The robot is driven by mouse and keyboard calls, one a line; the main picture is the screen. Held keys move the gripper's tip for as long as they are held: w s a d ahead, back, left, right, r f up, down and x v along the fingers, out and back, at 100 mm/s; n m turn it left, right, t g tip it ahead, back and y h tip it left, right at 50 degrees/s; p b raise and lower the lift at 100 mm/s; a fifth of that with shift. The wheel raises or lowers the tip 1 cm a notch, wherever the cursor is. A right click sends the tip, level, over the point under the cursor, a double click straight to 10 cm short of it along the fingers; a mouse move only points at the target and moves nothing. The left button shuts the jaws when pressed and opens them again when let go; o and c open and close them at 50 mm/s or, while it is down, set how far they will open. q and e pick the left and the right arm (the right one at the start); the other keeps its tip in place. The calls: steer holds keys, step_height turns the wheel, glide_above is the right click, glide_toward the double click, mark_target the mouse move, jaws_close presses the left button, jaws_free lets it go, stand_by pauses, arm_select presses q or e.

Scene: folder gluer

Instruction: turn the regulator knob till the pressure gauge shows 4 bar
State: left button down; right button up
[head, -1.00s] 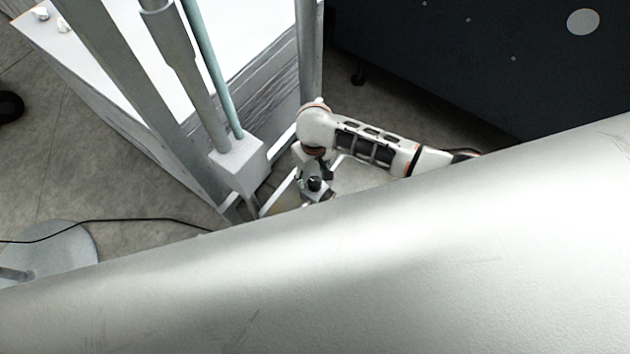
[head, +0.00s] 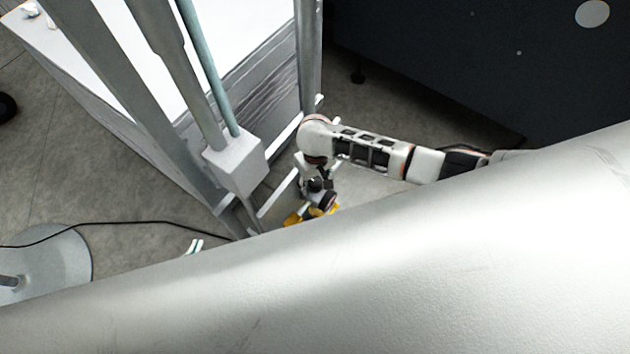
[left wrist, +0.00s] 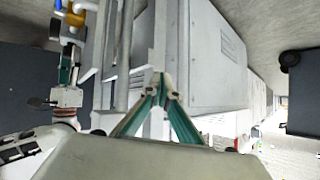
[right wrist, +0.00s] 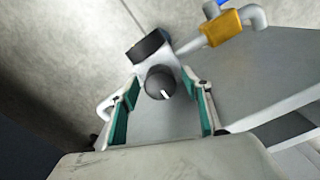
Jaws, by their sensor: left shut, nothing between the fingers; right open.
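The black regulator knob (right wrist: 159,83) with a white mark shows in the right wrist view, on a grey body. My right gripper (right wrist: 162,90) is open, its fingers on either side of the knob with gaps visible. The black gauge (right wrist: 149,47) beside the knob is seen edge-on, so its reading is hidden. In the head view my right gripper (head: 318,188) is at the frame's foot, partly hidden by the large pale surface. My left gripper (left wrist: 160,88) is shut and empty, away from the knob; its tips also show in the head view (head: 194,246).
A yellow fitting (right wrist: 222,27) on a grey pipe lies beyond the knob. Grey posts (head: 309,60) and a white box (head: 235,165) stand beside my right arm. A black cable (head: 140,221) runs to a round base (head: 50,262). A large pale surface (head: 330,285) blocks the lower head view.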

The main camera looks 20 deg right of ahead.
steer(key=c, duration=1.1)
steer(key=shift+r, duration=0.1)
